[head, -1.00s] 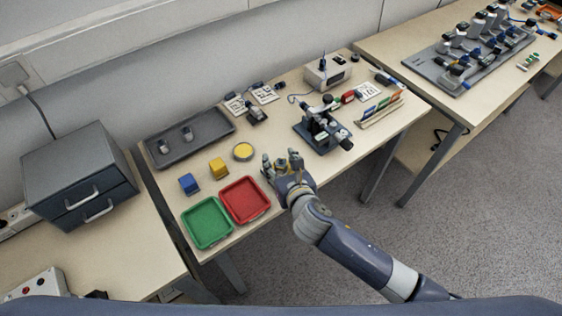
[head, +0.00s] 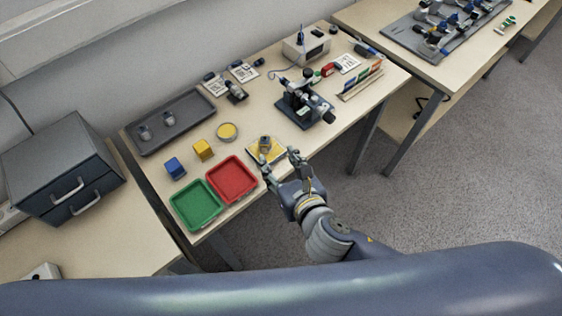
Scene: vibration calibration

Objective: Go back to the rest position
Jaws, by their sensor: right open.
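My right gripper (head: 280,163) is at the front edge of the middle table, its arm coming in from the lower right. Its two fingers are spread, with nothing visible between them. Just beyond the fingertips is a yellow square pad (head: 275,155) with a small grey and yellow part (head: 265,143) on it. A fingertip overlaps the pad's near edge in the picture; I cannot tell if they touch. My left gripper is not in view.
A red tray (head: 232,180) and a green tray (head: 196,205) lie left of the gripper. A dark microscope-like device (head: 303,103) stands behind it to the right. Blue (head: 175,168) and yellow (head: 203,149) blocks sit nearby. The floor (head: 400,200) at right is clear.

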